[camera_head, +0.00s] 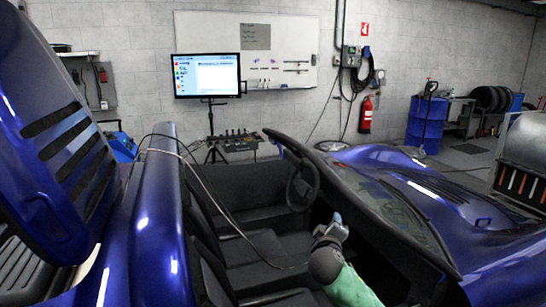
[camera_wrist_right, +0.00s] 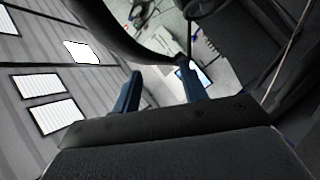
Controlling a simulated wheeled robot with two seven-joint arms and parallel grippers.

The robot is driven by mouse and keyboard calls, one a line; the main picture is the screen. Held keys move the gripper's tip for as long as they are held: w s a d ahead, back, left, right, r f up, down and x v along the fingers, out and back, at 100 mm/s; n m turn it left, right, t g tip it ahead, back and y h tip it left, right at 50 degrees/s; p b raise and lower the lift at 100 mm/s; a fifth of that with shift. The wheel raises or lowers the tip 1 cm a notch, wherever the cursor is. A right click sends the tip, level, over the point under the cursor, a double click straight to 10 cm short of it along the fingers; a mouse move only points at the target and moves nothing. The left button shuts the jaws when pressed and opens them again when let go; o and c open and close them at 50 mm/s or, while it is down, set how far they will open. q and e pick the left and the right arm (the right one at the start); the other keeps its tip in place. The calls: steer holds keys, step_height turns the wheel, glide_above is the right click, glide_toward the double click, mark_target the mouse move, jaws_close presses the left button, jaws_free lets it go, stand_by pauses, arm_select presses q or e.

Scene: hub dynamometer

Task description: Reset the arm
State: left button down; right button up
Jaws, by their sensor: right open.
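My right gripper (camera_head: 337,222) shows low in the head view, right of the middle, over the cockpit of a blue open car. Its green arm comes in from the bottom edge. In the right wrist view the gripper (camera_wrist_right: 158,88) has its two blue fingers apart, with nothing seen between them. My left gripper is not in view.
The steering wheel (camera_head: 302,186) is just beyond and left of my right gripper. Dark seats (camera_head: 262,270) lie to its left, and a thin cable (camera_head: 215,203) droops across them. The blue bonnet (camera_head: 440,195) is on the right. A monitor (camera_head: 207,76) stands at the back.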

steer(key=s+a+f+m+g+y, duration=0.1)
steer(key=s+f+g, duration=0.3)
steer(key=s+f, duration=0.6)
steer(key=s+a+f+m+g+y+p, duration=0.1)
steer(key=s+f+m+g+y, duration=0.2)
steer(key=s+f, duration=0.7)
steer(key=s+a+f+m+g+y+p, duration=0.1)
steer(key=s+f+g, duration=0.6)
steer(key=s, duration=2.3)
step_height(320, 180, down, 4)
steer(key=shift+s+a+f+m+y, duration=0.15)
steer(key=shift+s+m+y, duration=0.15)
steer(key=shift+m+y, duration=0.3)
steer(key=shift+c, duration=0.6)
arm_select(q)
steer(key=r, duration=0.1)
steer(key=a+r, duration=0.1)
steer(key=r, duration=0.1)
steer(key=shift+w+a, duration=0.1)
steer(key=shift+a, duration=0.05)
